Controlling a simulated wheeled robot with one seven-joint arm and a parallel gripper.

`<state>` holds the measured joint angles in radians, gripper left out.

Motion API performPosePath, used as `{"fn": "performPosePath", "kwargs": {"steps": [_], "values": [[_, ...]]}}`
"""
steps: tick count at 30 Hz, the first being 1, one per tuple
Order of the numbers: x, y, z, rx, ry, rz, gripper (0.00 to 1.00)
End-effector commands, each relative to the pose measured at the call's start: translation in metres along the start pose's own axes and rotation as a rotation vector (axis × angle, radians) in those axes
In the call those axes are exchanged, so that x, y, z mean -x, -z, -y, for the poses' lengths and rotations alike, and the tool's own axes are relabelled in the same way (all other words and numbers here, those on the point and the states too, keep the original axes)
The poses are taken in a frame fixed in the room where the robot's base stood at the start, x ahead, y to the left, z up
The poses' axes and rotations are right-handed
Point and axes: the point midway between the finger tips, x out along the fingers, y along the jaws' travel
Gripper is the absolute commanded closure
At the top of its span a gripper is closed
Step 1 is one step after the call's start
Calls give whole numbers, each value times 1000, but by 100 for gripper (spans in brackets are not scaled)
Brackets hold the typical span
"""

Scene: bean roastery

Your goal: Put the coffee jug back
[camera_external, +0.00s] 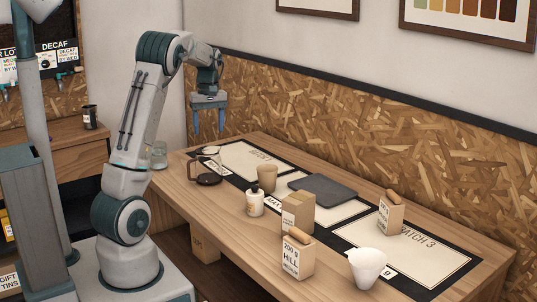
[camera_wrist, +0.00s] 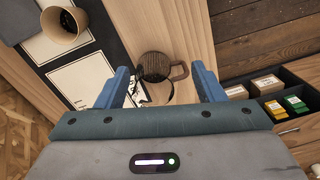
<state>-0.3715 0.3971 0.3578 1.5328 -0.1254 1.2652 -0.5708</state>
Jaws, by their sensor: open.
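The coffee jug (camera_external: 209,176) is a glass jug with dark contents and a handle on its left side. It stands upright at the far left end of the wooden table, beside or on the edge of a black-bordered mat. In the wrist view the jug (camera_wrist: 154,66) shows from above, round and dark, with its handle pointing right. My gripper (camera_external: 208,131) is open and empty, fingers pointing down, above the jug and apart from it. In the wrist view the two blue fingers of my gripper (camera_wrist: 160,72) appear on either side of the jug.
Right of the jug are a brown cup (camera_external: 267,178), a white bottle (camera_external: 255,203), a dark slate (camera_external: 324,190) and several paper bags, including the HILL bag (camera_external: 296,258). A white cone (camera_external: 366,268) stands near the front edge. A clear glass (camera_external: 158,154) shows behind my arm.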

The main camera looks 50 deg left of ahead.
Motion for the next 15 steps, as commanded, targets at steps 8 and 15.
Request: {"fn": "performPosePath", "kwargs": {"steps": [8,15], "values": [[29,-132,0,-418,-113,-38,38],[29,-237,29,-793,-174,-111,38]]}}
